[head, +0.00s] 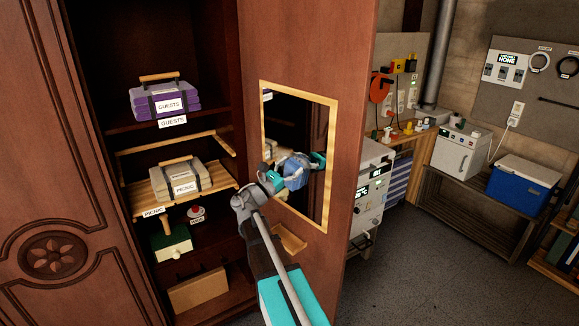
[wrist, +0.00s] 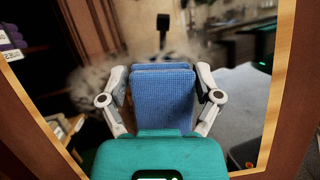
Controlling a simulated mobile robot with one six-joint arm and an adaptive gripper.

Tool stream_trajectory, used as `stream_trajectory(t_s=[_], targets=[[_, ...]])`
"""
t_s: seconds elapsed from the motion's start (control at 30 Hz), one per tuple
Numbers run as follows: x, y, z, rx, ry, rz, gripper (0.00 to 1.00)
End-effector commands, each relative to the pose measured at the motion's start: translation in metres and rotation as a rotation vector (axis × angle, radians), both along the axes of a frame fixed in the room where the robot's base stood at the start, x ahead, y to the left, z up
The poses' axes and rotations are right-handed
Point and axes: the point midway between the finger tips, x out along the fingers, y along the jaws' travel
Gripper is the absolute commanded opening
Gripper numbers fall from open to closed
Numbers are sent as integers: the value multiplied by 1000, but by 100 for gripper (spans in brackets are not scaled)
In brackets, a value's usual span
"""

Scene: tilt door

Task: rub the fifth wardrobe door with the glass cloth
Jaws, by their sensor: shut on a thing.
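The wardrobe door (head: 345,120) stands open, with a gold-framed mirror (head: 300,115) set in its inner face. I cannot tell its number. My gripper (head: 284,178) is in front of the mirror's middle, shut on the folded blue glass cloth (head: 297,177). In the wrist view the cloth (wrist: 163,103) stands upright between the two fingers of my gripper (wrist: 162,100). A second blue edge shows just behind it, and I cannot tell whether the cloth touches the glass. A cloudy grey-white smear (wrist: 105,77) spreads on the mirror behind the cloth.
The open wardrobe at left holds a purple GUESTS bundle (head: 165,98), a beige PICNIC bundle (head: 176,182) and a green box (head: 172,243). A small wooden tray (head: 289,239) is on the door below the mirror. A blue cooler (head: 520,185) stands at right, beyond clear floor (head: 415,265).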

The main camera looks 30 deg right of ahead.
Motion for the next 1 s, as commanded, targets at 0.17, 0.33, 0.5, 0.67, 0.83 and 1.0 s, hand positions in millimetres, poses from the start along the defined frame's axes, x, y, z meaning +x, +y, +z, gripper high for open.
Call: stream_trajectory(t_s=[0.17, 0.33, 0.5, 0.67, 0.83, 1.0], targets=[[0, 0, 0, 0, 0, 0, 44], [-5, -1, 0, 0, 0, 1, 44], [-16, -3, 0, 0, 0, 1, 44], [-25, -6, 0, 0, 0, 1, 44], [-32, -8, 0, 0, 0, 0, 44], [-33, -8, 0, 0, 0, 0, 44]])
